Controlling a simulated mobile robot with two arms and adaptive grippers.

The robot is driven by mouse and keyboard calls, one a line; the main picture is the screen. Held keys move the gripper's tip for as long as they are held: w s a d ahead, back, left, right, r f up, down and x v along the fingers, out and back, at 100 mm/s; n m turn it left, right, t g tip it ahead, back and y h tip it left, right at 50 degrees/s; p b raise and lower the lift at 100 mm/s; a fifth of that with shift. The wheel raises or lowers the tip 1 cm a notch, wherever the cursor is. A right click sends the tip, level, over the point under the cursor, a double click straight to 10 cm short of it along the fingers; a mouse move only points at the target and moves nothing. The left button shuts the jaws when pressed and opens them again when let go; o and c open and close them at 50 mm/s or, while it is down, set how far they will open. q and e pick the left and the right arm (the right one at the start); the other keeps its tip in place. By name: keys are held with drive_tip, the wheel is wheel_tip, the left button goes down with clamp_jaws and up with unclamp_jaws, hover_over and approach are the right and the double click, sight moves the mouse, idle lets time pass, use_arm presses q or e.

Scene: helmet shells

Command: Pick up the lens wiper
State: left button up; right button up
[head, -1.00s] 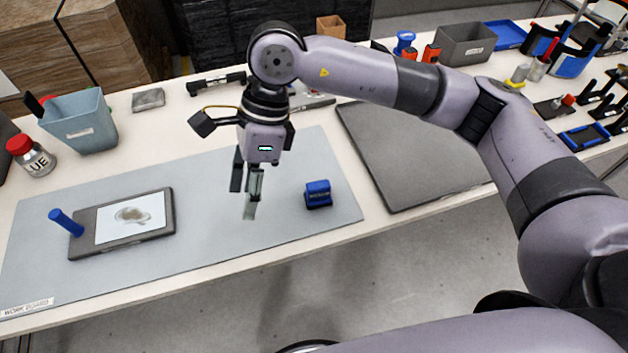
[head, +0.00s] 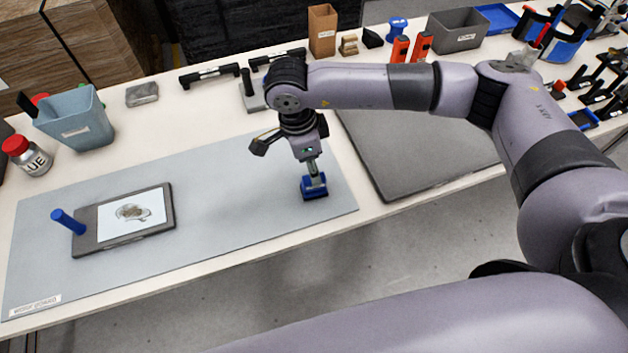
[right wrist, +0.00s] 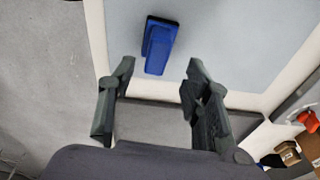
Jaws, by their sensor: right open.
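The lens wiper appears to be the small blue block (head: 314,192) with a raised grip, lying on the right part of the grey work mat (head: 230,215). My right gripper (head: 313,172) points down over it and partly hides it. In the right wrist view, the right gripper (right wrist: 161,66) is open, with its two fingers spread. The blue wiper (right wrist: 160,45) lies ahead, its near end in line with the gap between the fingertips. I cannot tell the remaining height between them. My left gripper is not in view.
A tablet (head: 165,220) with a blue cylinder (head: 68,221) at its corner lies left on the mat. A grey bin (head: 75,120) and red-capped bottle (head: 27,157) stand far left. A dark flat panel (head: 420,150) lies right of the mat. Tools line the back.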

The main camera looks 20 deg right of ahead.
drive_tip(key=shift+s+f+p, duration=0.1)
drive_tip(key=shift+f+p, duration=0.25)
drive_tip(key=shift+f, duration=0.2)
drive_tip(key=f, duration=0.1)
drive_tip(key=f+p, duration=0.1)
drive_tip(key=f, duration=0.1)
drive_tip(key=shift+s+d+f, duration=0.15)
drive_tip(key=shift+d+f, duration=0.05)
drive_tip(key=shift+f, duration=0.55)
clamp_jaws()
